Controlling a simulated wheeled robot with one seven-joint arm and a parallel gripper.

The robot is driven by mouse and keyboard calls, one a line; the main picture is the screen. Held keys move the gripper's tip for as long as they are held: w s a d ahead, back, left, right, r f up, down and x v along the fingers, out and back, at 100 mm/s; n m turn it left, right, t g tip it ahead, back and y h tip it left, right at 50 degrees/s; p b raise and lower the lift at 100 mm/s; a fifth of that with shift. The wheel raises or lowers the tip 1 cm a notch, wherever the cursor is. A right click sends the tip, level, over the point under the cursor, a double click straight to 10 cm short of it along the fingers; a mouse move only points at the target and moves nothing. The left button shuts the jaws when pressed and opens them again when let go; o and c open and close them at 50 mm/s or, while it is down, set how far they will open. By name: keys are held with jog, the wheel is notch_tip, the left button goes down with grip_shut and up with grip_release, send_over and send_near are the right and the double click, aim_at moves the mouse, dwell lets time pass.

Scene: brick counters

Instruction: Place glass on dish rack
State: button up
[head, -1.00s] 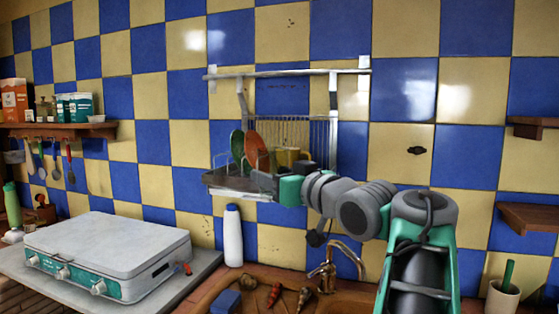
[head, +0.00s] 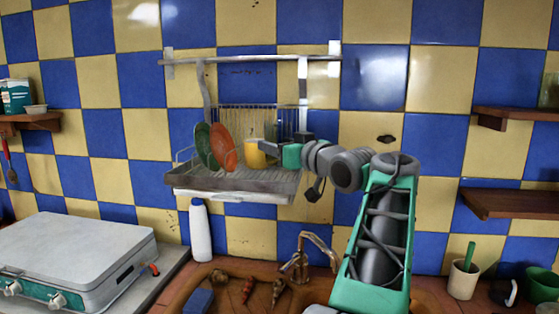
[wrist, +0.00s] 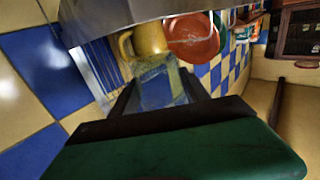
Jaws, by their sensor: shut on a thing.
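The dish rack (head: 232,181) hangs from a rail on the tiled wall, with a wire back and a grey tray. A green plate (head: 202,145), an orange plate (head: 223,147) and a yellow mug (head: 256,158) stand in it. My gripper (head: 268,145) reaches in from the right at the mug's height, above the tray. In the wrist view, my gripper (wrist: 160,98) is shut on a clear glass (wrist: 157,82). The glass is close to the yellow mug (wrist: 150,39), and the orange plate (wrist: 193,38) is beyond. I cannot tell whether the glass touches the mug or tray.
A white bottle (head: 200,232) stands below the rack, near the tap (head: 302,252). A grey stove (head: 70,250) is at the lower left. Wooden shelves (head: 515,204) jut from the wall at the right. The tray's front right part looks clear.

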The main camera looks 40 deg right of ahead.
jog(key=f, duration=0.1)
jog(key=d+f, duration=0.1)
jog(key=f, duration=0.1)
jog(key=shift+w+d+f, duration=0.15)
jog(key=shift+w+f, duration=0.1)
jog(key=shift+f, duration=0.05)
jog(key=shift+a+f, duration=0.2)
jog(key=shift+f, duration=0.15)
jog(key=shift+d+f, duration=0.1)
jog(key=shift+f, duration=0.15)
jog(key=o, duration=1.5)
jog(key=shift+o, duration=0.2)
jog(key=shift+s+r, duration=0.2)
jog(key=shift+s, duration=0.05)
jog(key=s+a+b, duration=0.1)
jog(key=s+b, duration=0.1)
jog(key=s, duration=0.9)
jog(key=shift+s+a, duration=0.25)
jog(key=shift+a, duration=0.1)
